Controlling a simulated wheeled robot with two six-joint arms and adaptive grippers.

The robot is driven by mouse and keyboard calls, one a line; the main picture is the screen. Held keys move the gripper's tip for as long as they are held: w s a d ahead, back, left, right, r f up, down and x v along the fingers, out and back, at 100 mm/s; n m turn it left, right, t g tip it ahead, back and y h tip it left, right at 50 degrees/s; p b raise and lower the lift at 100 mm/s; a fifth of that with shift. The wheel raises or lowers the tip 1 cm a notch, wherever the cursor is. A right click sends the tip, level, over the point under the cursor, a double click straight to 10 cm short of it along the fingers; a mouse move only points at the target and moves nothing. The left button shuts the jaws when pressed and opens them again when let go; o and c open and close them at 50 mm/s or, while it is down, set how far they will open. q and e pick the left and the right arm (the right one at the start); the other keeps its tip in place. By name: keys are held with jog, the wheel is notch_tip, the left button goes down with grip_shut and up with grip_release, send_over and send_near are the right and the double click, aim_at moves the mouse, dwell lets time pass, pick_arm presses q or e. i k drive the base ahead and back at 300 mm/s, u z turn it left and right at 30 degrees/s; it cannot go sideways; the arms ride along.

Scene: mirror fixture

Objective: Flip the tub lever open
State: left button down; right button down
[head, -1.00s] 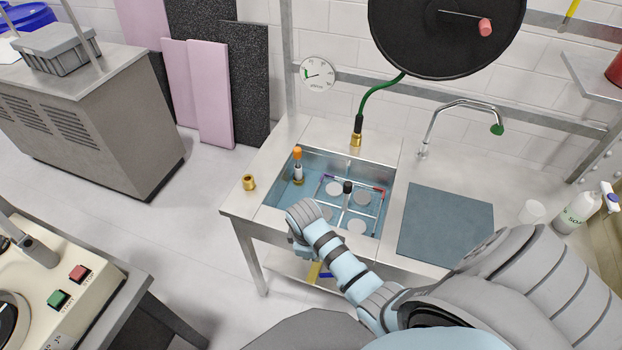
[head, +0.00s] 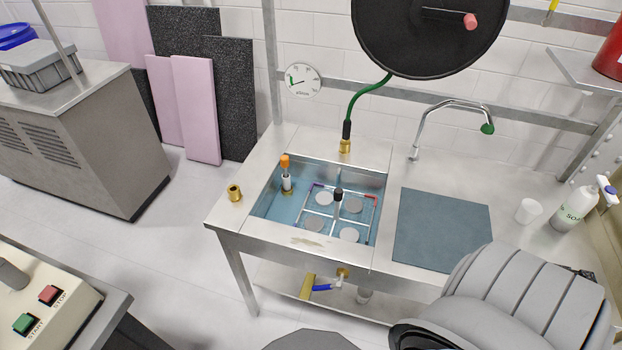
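The metal tub (head: 262,205) is set into the steel bench and holds bluish water. Below its front edge, a brass valve (head: 342,272) carries a lever with a blue handle (head: 322,288). The handle points to the left, roughly level. I cannot tell from this view whether the valve is open. Neither gripper is in view; only part of my arm shows at the lower right.
A brass piece (head: 234,193) sits on the bench left of the tub. A blue-grey mat (head: 443,232), a tap (head: 450,105), a white cup (head: 528,211) and a soap bottle (head: 572,209) are to the right. A lower shelf (head: 380,305) runs under the bench.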

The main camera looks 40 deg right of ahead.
aim_at(326, 287)
jog(key=z, duration=1.15)
jog(key=i, duration=0.15)
jog(key=z, duration=0.6)
